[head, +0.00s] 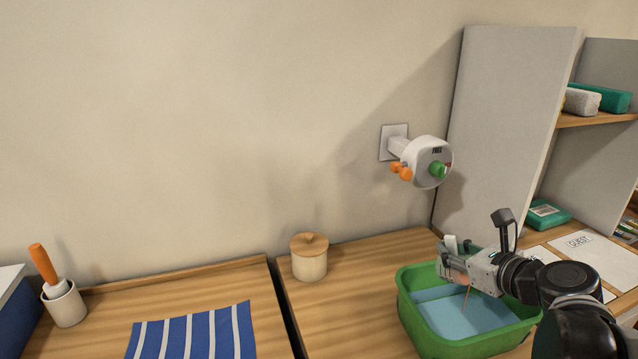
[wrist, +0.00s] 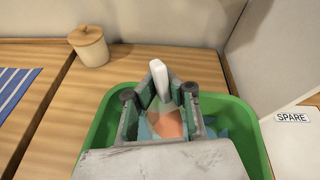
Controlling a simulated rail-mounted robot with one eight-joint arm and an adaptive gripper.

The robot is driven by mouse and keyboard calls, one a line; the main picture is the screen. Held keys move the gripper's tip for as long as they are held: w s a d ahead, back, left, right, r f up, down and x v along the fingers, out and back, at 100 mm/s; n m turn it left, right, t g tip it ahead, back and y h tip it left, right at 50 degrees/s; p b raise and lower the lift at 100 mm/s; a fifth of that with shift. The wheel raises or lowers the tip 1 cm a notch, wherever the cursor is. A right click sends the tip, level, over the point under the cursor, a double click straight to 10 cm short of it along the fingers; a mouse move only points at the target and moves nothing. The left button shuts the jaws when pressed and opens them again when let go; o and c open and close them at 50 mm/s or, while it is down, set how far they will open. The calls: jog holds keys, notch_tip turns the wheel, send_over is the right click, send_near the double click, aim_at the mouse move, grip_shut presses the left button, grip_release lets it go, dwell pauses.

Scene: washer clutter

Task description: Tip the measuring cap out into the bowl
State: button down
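The green bowl (head: 415,325) stands on the counter at the lower right, with pale blue liquid (head: 445,303) inside. It also fills the lower part of the wrist view (wrist: 98,135). My gripper (head: 453,262) is over the bowl. In the wrist view my gripper (wrist: 168,98) has its fingers around a small white piece (wrist: 158,76), seemingly the measuring cap, which also sticks up in the head view (head: 450,243). An orange translucent patch (wrist: 168,124) shows between the fingers. A thin orange streak (head: 465,299) hangs below the gripper over the liquid. The cap's mouth is hidden.
A lidded wooden jar (head: 309,259) stands left of the bowl. A wall dispenser (head: 430,162) with orange and green knobs is above. A grey panel and shelf (head: 600,118) rise at right. A striped cloth (head: 195,334) lies at left, and a cup with an orange-handled tool (head: 65,305).

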aim_at(462, 256)
jog(key=shift+s+d+r+m+t+y+b, duration=0.3)
jog(key=shift+r+m+t+y+b, duration=0.15)
jog(key=shift+t+b, duration=0.5)
jog(key=shift+s+d+r+m+t+y+b, duration=0.4)
jog(key=shift+t+b, duration=0.5)
jog(key=shift+b, duration=0.55)
jog(key=shift+s+d+r+m+t+y+b, duration=0.2)
jog(key=shift+s+d+t+b, duration=0.5)
jog(key=shift+b, duration=0.75)
jog(key=shift+w+a+r+p, duration=0.25)
jog(key=shift+a+p, duration=0.2)
jog(key=shift+p, duration=0.25)
jog(key=shift+w+a+f+n+g+h+p, duration=0.15)
jog(key=shift+w+n+g+h+p, duration=0.1)
jog(key=shift+g+p, duration=0.2)
jog(key=shift+f, duration=0.25)
jog(key=shift+w, duration=0.1)
